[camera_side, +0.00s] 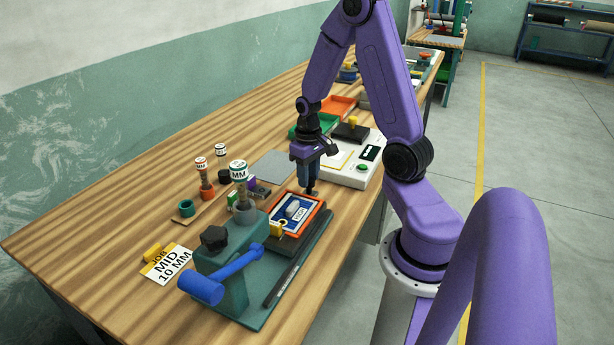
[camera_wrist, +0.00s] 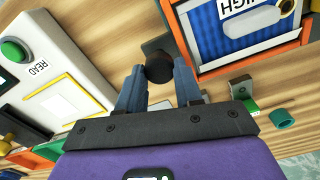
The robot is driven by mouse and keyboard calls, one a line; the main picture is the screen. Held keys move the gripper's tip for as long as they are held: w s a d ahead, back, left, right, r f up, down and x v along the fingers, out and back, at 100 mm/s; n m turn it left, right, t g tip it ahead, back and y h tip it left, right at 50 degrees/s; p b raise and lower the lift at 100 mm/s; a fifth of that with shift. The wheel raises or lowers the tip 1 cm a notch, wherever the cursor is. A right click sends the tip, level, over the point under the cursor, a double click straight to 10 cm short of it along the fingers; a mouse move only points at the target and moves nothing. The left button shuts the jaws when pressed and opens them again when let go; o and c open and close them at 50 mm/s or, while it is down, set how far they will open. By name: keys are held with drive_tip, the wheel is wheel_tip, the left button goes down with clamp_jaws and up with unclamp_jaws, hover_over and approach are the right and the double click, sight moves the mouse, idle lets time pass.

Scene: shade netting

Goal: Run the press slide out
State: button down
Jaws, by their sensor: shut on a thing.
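The teal press (camera_side: 222,280) stands at the table's near end with a blue lever (camera_side: 205,288) and a black star knob (camera_side: 214,238). Its dark slide (camera_side: 319,232) extends to the right and back, carrying an orange-rimmed tray (camera_side: 275,215). The tray holds a blue-and-white piece (camera_side: 293,212), which shows a "HIGH" label in the wrist view (camera_wrist: 237,22). My gripper (camera_side: 312,189) points down at the slide's far end. In the wrist view its fingers are shut on a round black knob (camera_wrist: 159,68) beside the orange tray rim.
A card reading "JOB MID 10 MM" (camera_side: 168,264) lies left of the press. Capped posts, one marked "MM" (camera_side: 238,172), stand behind it. A white device with a green button (camera_side: 363,167) sits beyond my gripper. The floor (camera_side: 540,150) at right is open.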

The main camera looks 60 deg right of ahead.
drive_tip(key=c, duration=0.9)
unclamp_jaws()
drive_tip(key=shift+w+d, duration=0.1)
drive_tip(key=shift+d, duration=0.3)
drive_tip(key=shift+o, duration=0.7)
drive_tip(key=shift+a, duration=0.1)
wheel_tip(320, 180, up, 18)
drive_tip(key=shift+f, duration=0.2)
